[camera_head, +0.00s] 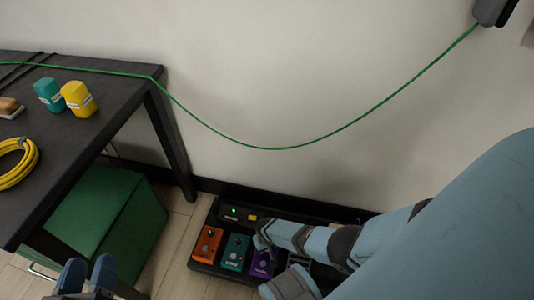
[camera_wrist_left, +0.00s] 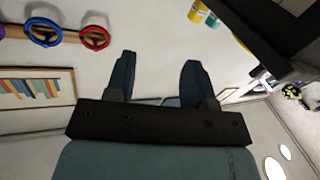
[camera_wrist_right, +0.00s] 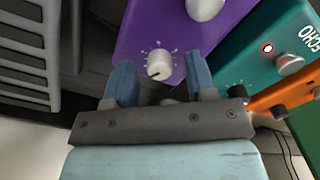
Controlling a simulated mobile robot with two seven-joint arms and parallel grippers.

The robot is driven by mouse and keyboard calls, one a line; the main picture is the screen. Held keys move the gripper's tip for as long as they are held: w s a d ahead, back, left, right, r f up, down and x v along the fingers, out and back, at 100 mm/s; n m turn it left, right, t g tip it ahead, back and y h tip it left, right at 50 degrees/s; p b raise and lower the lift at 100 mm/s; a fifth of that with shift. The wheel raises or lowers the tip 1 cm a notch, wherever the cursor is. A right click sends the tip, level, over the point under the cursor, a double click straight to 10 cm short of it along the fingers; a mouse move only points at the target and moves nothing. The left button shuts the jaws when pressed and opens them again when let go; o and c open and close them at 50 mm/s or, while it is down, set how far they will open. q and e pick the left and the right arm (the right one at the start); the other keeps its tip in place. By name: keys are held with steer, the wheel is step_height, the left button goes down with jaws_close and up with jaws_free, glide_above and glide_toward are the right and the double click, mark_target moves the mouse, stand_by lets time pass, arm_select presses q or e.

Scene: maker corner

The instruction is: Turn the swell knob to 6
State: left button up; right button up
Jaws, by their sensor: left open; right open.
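The purple pedal (camera_head: 262,264) stands at the right of a row on the floor board, partly hidden by my right arm in the head view. The right wrist view shows its purple face (camera_wrist_right: 140,35) with a small white knob (camera_wrist_right: 159,64) ringed by tick marks. A dark pointer mark shows low on the knob; its value and any name are unreadable. My right gripper (camera_wrist_right: 157,62) is open, with the knob between its fingertips in the picture; contact cannot be told. My left gripper (camera_head: 88,272) is open and empty by the table, far from the pedals.
A teal ECHO pedal (camera_head: 235,251) and an orange pedal (camera_head: 207,244) stand left of the purple one. A power box (camera_head: 230,214) with a green light sits behind. A green box (camera_head: 90,215) is under the dark table (camera_head: 95,100). A green cable (camera_head: 265,148) hangs along the wall.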

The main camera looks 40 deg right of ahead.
arm_select(q)
step_height(320, 180, up, 7)
steer(key=t+p, duration=0.3)
steer(key=p, duration=0.2)
arm_select(e)
step_height(320, 180, up, 7)
steer(key=shift+r, duration=0.1)
arm_select(q)
steer(key=a+f+g+y+p, duration=0.3)
steer(key=f+p, duration=0.1)
steer(key=f, duration=0.4)
steer(key=shift+s+a+n+g, duration=0.35)
steer(key=shift+s+n+g, duration=0.05)
arm_select(e)
step_height(320, 180, up, 6)
steer(key=shift+r, duration=0.15)
steer(key=shift+s, duration=0.1)
